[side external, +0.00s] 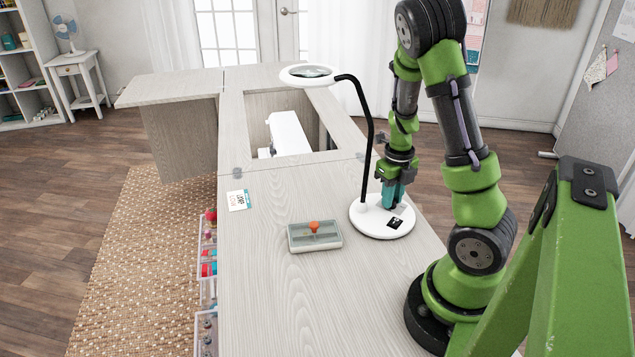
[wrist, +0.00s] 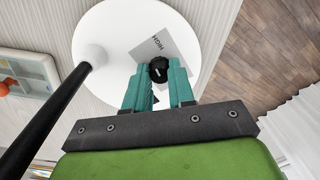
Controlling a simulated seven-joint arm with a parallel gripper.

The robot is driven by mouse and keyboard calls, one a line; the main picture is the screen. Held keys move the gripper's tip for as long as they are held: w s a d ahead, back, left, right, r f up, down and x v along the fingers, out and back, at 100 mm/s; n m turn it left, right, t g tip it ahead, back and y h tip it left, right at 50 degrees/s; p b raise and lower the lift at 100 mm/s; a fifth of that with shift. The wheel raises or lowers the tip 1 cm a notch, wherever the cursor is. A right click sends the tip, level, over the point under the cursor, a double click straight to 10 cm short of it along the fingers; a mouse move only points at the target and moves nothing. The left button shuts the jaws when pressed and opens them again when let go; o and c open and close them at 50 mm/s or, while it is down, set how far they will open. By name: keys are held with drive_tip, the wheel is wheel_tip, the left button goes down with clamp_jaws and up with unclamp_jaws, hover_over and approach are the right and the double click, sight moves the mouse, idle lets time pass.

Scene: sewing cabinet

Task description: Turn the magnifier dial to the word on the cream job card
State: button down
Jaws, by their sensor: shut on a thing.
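The magnifier lamp has a round white base (side external: 370,222), a black bent stem (side external: 368,130) and a ring-shaped head (side external: 307,75). In the wrist view its white base (wrist: 112,28) carries a grey label (wrist: 178,42) reading HIGH. My gripper (side external: 391,205) points down over the base; its teal fingers (wrist: 158,78) are shut on the black dial (wrist: 158,66), one on each side. A small white mark shows on the dial. Part of a dark label shows between the fingers; its word is hidden. The cream job card (side external: 238,200) lies left on the cabinet top; its word is too small to read surely.
A grey box with a clear lid and an orange knob (side external: 314,235) sits left of the base; its corner shows in the wrist view (wrist: 22,78). The black stem stands close to my gripper. A white sewing machine (side external: 288,135) sits in the well behind. The front tabletop is clear.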

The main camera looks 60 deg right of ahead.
drive_tip(key=n, duration=1.2)
idle(0.3)
idle(0.3)
drive_tip(key=c, duration=1)
unclamp_jaws()
drive_tip(key=shift+o, duration=0.2)
drive_tip(key=shift+r, duration=3.8)
